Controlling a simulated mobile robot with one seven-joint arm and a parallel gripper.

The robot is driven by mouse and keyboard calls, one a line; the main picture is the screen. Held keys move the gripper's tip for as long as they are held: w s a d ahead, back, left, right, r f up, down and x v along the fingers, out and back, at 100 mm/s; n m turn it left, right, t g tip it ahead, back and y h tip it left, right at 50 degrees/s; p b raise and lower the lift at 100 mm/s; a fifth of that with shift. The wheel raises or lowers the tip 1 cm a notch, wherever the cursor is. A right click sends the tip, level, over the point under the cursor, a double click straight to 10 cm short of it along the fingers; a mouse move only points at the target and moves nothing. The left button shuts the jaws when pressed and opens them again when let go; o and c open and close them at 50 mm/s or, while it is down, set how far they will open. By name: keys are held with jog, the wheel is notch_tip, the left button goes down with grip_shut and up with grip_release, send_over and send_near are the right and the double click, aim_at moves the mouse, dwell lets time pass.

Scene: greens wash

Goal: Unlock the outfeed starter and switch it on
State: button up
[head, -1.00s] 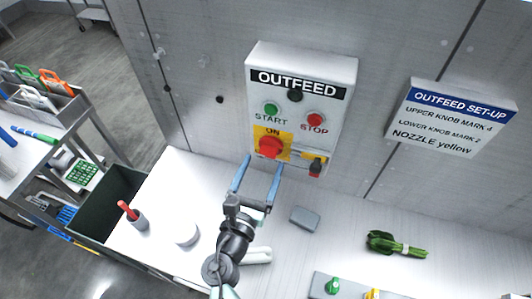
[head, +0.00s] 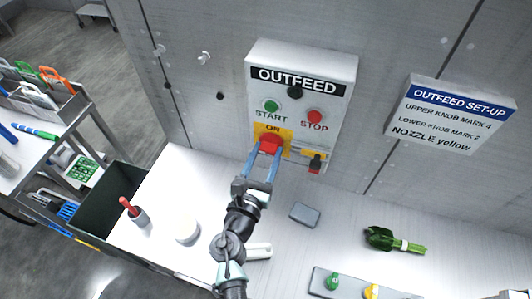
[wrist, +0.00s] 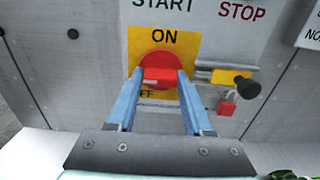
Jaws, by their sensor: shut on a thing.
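The OUTFEED starter box (head: 345,110) is on the wall, with a green START button (head: 271,106) and a red STOP button (head: 315,116). Below them is a red rotary switch (head: 269,140) on a yellow ON/OFF plate (wrist: 191,44). My gripper (wrist: 159,75) is shut on the switch's red handle, one blue finger on each side. The handle looks roughly level in the wrist view. Right of the switch is a yellow bar (wrist: 225,76) with a black knob (wrist: 246,87); a red piece (wrist: 227,108) hangs below. Whether the bar blocks the switch, I cannot tell.
A set-up sign (head: 451,116) is on the wall at right. The white counter below holds a grey block (head: 305,214), bound greens (head: 394,240), a white round container (head: 187,230) and a cup with a red-handled tool (head: 140,217). A dark bin (head: 88,202) stands at left.

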grip_shut()
jog(key=shift+f+m, duration=0.1)
jog(key=shift+m, duration=0.2)
jog(key=shift+m+b, duration=0.5)
jog(key=shift+b, duration=0.25)
jog(key=m+b, duration=0.5)
jog(key=m, duration=0.2)
jog(key=shift+f, duration=0.1)
jog(key=m+b, duration=0.4)
jog(key=m, duration=0.1)
jog(key=shift+m, duration=0.3)
jog(key=shift+m+b, duration=1.55)
jog(key=shift+m, duration=0.25)
jog(key=shift+r, duration=0.2)
jog(key=o, duration=1.2)
grip_release()
jog(key=shift+c, duration=0.2)
